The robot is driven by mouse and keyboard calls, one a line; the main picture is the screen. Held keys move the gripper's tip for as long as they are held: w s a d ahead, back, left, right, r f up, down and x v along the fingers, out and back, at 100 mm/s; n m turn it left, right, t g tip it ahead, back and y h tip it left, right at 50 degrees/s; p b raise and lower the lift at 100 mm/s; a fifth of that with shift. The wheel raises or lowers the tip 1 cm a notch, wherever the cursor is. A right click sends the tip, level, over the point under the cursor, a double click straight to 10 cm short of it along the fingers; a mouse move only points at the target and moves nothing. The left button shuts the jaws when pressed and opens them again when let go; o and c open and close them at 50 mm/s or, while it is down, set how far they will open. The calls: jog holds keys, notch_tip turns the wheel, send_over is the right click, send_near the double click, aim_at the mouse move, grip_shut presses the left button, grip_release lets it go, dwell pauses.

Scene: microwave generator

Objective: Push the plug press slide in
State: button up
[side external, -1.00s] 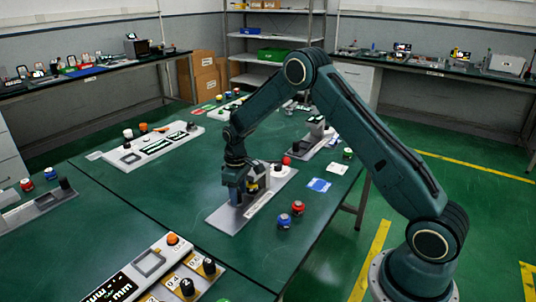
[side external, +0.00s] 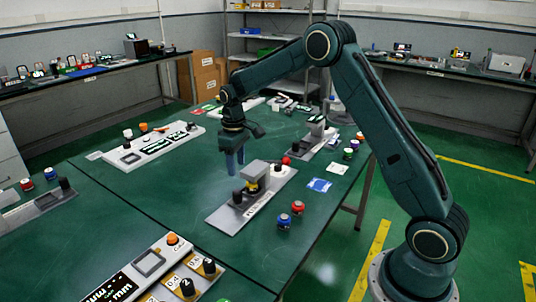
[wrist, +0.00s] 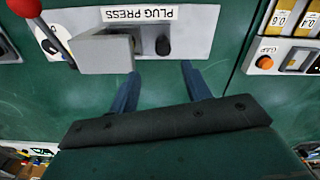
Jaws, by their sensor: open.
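The plug press is a light grey plate (side external: 226,216) on the green table. In the wrist view its base (wrist: 198,32) shows a PLUG PRESS label, upside down. A grey block (wrist: 102,54) stands on it, with a black knob (wrist: 163,46) beside the block and a red-ball lever (wrist: 24,6) at the left. The side view shows the dark knob (side external: 238,196) near the plate's front-left end and the red ball (side external: 286,160) at the far end. My gripper (side external: 236,172) is open and empty, above and behind the plate, touching nothing. Which part is the slide is unclear.
Red (side external: 297,207) and blue (side external: 284,221) buttons stand right of the press. A blue card (side external: 319,185) lies beyond them. A white panel (side external: 150,146) is at the left, and a panel with dials (side external: 150,275) is in front. Green table between is clear.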

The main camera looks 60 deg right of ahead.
jog(key=shift+r, duration=1.35)
jog(key=s+a+r+m+t, duration=0.1)
jog(key=s+a+r+t, duration=0.35)
jog(key=s+r, duration=1)
jog(key=s+a, duration=0.2)
jog(key=s, duration=0.7)
jog(key=s+a+m+t, duration=0.1)
jog(key=s+a, duration=0.2)
jog(key=s, duration=0.7)
jog(key=shift+s+a+m, duration=0.2)
jog(key=shift+s+m, duration=0.1)
